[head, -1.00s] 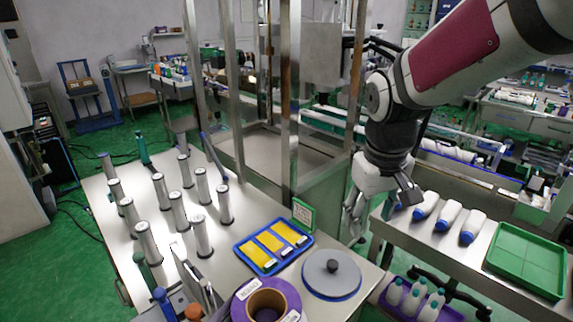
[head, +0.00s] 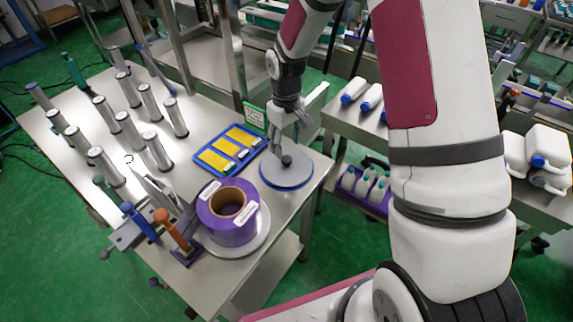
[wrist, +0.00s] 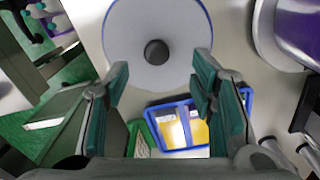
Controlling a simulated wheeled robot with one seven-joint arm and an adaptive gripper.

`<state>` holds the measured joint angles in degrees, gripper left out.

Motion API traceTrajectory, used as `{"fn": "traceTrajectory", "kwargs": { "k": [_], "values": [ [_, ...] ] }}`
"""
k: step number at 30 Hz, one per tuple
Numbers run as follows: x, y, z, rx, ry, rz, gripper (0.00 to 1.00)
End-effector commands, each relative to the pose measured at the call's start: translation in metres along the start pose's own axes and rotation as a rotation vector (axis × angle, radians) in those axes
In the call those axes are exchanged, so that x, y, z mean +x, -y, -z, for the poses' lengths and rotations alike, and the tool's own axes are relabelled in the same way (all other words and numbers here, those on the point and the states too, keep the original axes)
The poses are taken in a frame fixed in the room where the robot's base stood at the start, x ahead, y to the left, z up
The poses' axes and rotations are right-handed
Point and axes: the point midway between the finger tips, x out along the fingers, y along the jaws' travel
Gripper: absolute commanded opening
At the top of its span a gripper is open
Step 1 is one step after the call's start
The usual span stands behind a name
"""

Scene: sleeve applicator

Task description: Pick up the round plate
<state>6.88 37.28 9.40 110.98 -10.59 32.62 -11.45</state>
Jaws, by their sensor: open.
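The round plate (head: 272,172) is a grey disc with a blue rim and a dark central knob (head: 286,160). It lies flat near the right edge of the metal table. My gripper (head: 288,143) is just above the plate, pointing down at the knob. In the wrist view the plate (wrist: 180,30) shows at the top with its knob (wrist: 157,52) lying between the lines of the two green-padded fingers (wrist: 160,80). The fingers are spread wide with nothing between them. Whether they are level with the knob I cannot tell.
A blue tray (head: 209,172) with yellow cards lies left of the plate. A purple roll (head: 232,232) stands in front of it. Several silver cylinders (head: 128,130) stand at the left.

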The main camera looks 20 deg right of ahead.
Motion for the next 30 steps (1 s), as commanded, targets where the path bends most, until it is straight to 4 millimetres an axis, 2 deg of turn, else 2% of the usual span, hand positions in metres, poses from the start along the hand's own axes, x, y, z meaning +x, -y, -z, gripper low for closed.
{"fn": "traceTrajectory", "kwargs": {
  "k": [3,11,21,30],
  "values": [
    [0.017,0.001,0.000,-0.001,0.002,0.001,0.51],
    [0.033,-0.001,0.000,0.001,0.001,0.001,0.51],
    [0.073,-0.004,0.001,0.000,0.000,0.000,0.51],
    [0.077,-0.004,0.002,0.001,-0.001,0.000,0.51]
  ]
}}
